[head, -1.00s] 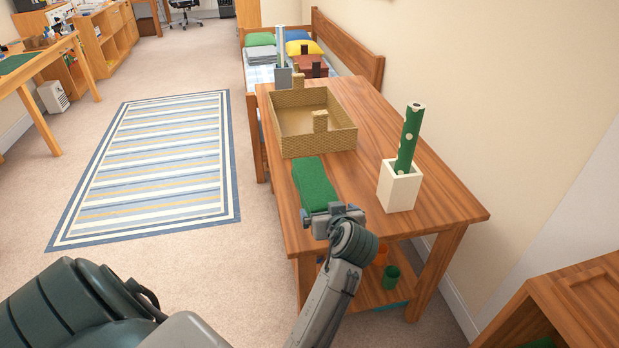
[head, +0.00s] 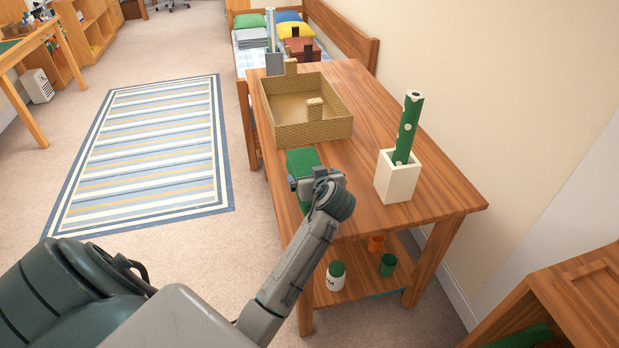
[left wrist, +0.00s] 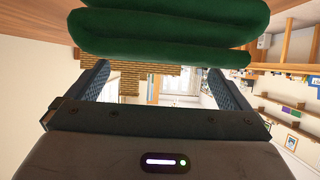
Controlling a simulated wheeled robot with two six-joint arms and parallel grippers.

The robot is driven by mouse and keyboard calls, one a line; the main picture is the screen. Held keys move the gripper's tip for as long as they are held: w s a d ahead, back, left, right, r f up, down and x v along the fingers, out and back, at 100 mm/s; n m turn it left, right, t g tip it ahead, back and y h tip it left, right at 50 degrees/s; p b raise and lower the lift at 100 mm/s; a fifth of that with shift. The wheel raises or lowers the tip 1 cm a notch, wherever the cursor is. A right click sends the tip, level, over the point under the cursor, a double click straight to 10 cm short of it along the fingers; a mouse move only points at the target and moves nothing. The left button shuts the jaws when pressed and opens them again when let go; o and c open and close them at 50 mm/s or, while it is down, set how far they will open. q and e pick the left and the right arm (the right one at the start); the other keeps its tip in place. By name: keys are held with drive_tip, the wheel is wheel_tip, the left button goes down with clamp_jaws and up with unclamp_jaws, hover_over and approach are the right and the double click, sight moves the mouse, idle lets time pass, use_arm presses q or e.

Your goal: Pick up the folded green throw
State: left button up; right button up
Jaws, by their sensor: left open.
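The folded green throw (head: 302,160) lies on the near left part of the wooden table, just in front of the wicker tray. My left gripper (head: 304,182) is at its near end and hides part of it. In the left wrist view the throw (left wrist: 170,25) shows its thick folded layers across the top of the picture. The two fingers of the left gripper (left wrist: 158,75) are wide apart, with no cloth seen clamped between them. I cannot tell whether they touch it. My right gripper is not in view.
The wicker tray (head: 283,134) stands behind the throw. A white square holder (head: 397,182) with a green spotted roll (head: 408,128) stands to the right on the table (head: 440,200). A white jar (head: 335,281) and cups are on the lower shelf. Bare tabletop lies between throw and holder.

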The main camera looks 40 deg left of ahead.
use_arm(q)
drive_tip(key=x, duration=0.2)
drive_tip(key=shift+w+a+f, duration=0.15)
drive_tip(key=shift+a, duration=0.05)
drive_tip(key=c, duration=0.9)
